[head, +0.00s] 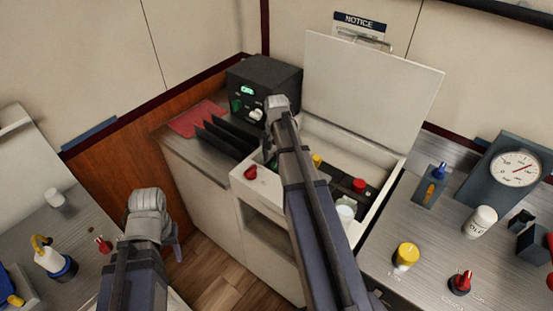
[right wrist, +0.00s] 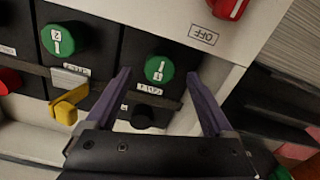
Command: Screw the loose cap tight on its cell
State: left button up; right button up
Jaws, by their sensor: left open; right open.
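In the right wrist view, a round green cap (right wrist: 159,69) with a white mark sits on a black cell (right wrist: 132,54) in a white case. A second green cap (right wrist: 65,38) sits on the cell beside it. I cannot tell which cap is loose. My right gripper (right wrist: 158,78) is open, its fingers on either side of the first green cap, with nothing clearly gripped. In the head view its own arm mostly hides it over the case (head: 240,182). My left gripper (head: 174,250) is open and empty, low at the left, away from the case.
The case lid (head: 370,95) stands open behind. A red knob (head: 250,173) is on the case front, beside an OFF label (right wrist: 203,35). Black dividers (head: 222,138) stand left of the case. Floor (head: 225,285) shows between benches.

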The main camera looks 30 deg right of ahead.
notch_tip(320, 180, up, 5)
jog(key=p, duration=0.4)
jog(key=shift+c, duration=0.2)
jog(key=shift+r+n+p, duration=0.45)
jog(key=shift+n, duration=0.75)
jog(key=n, duration=0.2)
jog(key=shift+r+n, duration=0.25)
jog(key=shift+n, duration=0.05)
jog(key=shift+f, duration=0.1)
